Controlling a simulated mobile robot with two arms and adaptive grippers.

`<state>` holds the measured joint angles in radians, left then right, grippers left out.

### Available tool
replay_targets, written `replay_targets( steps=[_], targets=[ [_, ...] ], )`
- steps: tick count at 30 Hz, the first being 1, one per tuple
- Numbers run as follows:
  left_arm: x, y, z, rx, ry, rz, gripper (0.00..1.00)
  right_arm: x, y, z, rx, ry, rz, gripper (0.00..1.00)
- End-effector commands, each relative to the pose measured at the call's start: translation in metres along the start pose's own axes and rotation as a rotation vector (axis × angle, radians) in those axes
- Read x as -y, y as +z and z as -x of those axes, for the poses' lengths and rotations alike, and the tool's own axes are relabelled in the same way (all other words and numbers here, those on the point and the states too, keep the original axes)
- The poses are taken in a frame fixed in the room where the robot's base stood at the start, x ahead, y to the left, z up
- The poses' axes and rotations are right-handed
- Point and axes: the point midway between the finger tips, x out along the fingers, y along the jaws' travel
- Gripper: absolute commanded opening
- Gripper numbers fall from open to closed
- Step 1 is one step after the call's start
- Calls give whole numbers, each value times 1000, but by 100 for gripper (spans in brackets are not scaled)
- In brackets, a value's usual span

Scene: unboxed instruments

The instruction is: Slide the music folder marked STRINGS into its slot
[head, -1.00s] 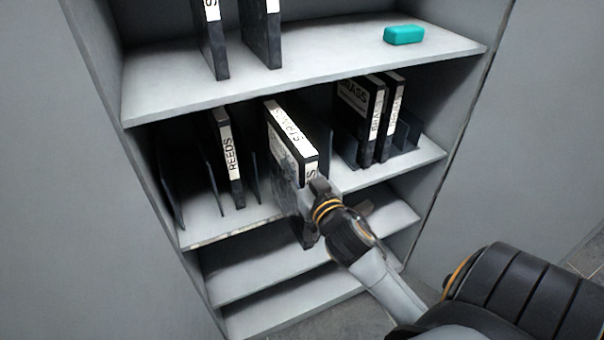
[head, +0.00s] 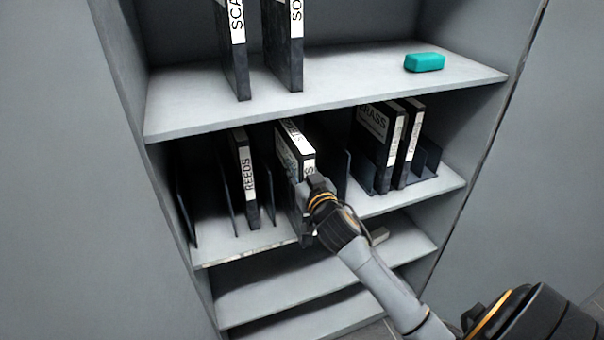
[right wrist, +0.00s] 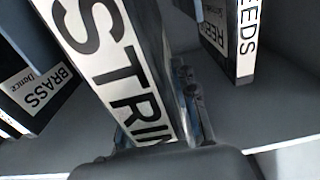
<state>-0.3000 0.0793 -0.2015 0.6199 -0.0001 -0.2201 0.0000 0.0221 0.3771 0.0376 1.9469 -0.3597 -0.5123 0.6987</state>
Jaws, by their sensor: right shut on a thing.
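The STRINGS folder (head: 291,148) is black with a white lettered spine, and stands between dividers on the middle shelf (head: 272,238). My right gripper (head: 309,193) is shut on its front end, at the shelf's front edge. In the right wrist view the STRINGS folder (right wrist: 110,62) fills the middle, with its spine letters partly cut off by the gripper (right wrist: 160,140). The folder's lower part is hidden behind the gripper in the head view. My left gripper is not in view.
The REEDS folder (head: 243,178) stands to the left between thin dividers (head: 226,196). A BRASS folder (head: 378,135) and another folder (head: 411,142) stand to the right. The upper shelf (head: 340,93) holds two folders and a teal block (head: 424,62). Lower shelves are mostly bare.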

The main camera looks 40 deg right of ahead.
Motion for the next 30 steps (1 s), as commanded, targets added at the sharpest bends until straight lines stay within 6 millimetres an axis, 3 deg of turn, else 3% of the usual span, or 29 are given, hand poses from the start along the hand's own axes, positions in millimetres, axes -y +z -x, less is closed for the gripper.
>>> replay_targets(
  steps=[30],
  targets=[
    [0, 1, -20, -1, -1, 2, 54, 0, 2, -99, -6, 0, -1, 0]
  ],
)
